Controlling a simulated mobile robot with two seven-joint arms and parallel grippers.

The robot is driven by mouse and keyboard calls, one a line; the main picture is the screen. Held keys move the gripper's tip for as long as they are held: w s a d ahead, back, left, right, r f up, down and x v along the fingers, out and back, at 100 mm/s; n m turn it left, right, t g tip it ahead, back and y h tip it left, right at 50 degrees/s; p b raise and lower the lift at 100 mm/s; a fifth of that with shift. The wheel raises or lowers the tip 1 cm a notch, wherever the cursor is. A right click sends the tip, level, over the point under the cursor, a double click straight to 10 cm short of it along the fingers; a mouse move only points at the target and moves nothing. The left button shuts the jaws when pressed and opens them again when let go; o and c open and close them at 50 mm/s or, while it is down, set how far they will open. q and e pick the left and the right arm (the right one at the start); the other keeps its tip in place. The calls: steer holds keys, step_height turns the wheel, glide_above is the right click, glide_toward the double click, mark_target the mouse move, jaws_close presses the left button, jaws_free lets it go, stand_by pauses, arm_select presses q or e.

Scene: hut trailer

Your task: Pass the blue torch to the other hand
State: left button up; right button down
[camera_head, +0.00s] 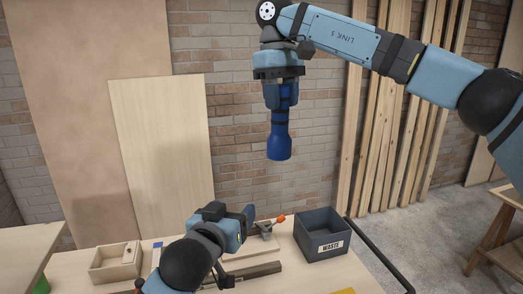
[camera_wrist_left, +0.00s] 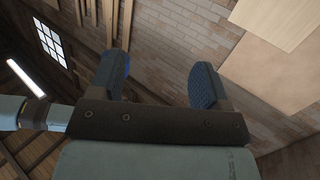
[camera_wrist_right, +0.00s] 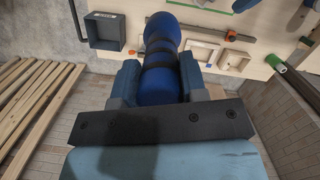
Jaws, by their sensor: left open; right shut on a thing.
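The blue torch (camera_head: 279,140) hangs head down from my right gripper (camera_head: 282,92), high above the bench in the head view. In the right wrist view the torch (camera_wrist_right: 160,84) sits between the two fingers, with dark bands around its body and its wide head pointing away. My right gripper is shut on it. My left gripper (camera_head: 250,218) is low over the bench, left of the waste bin. In the left wrist view its fingers (camera_wrist_left: 158,85) are wide apart with nothing between them. The two grippers are well apart.
A dark waste bin (camera_head: 322,250) stands on the bench (camera_head: 290,284) at the right. A wooden tray (camera_head: 112,268) lies at the left. A screwdriver with an orange handle (camera_head: 279,219) is beside my left gripper. Boards (camera_head: 165,150) lean on the brick wall. The air between the grippers is clear.

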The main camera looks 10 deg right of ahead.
arm_select(q)
steer(key=m+t+h, duration=0.1)
glide_toward(278, 131)
steer(key=x, duration=1.1)
steer(key=shift+w+d, duration=0.15)
steer(key=shift+d, duration=0.05)
steer(key=c, duration=0.9)
steer(key=shift+c, duration=0.3)
arm_select(e)
steer(key=c, duration=1)
jaws_free()
arm_select(q)
steer(key=shift+c, duration=1.2)
arm_select(e)
steer(key=o, duration=0.4)
steer(key=shift+r, duration=0.15)
